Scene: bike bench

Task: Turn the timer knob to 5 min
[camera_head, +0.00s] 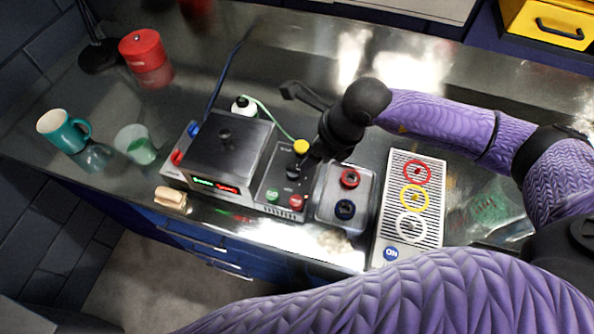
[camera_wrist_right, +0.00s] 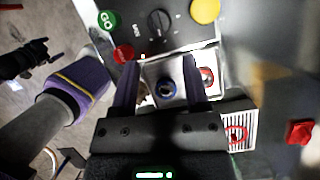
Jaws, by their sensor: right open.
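The timer knob (camera_wrist_right: 160,22) is a round black dial on the dark control panel (camera_wrist_right: 145,45), with small white markings around it. I cannot read its setting. In the head view the knob is partly hidden by my right gripper (camera_head: 312,157). That gripper hangs over the panel's right part, open and empty. In the right wrist view its two fingers (camera_wrist_right: 162,72) point toward the panel, with the knob beyond the fingertips and not between them. My left gripper (camera_wrist_right: 28,60) shows only in the right wrist view, at the left edge, away from the panel.
A green GO button (camera_head: 272,195), a red button (camera_head: 297,201) and a yellow button (camera_head: 301,147) surround the knob. A tray with a red knob (camera_head: 349,178) and a blue knob (camera_head: 345,209) is right of the panel. A ringed grey box (camera_head: 388,215) stands further right.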

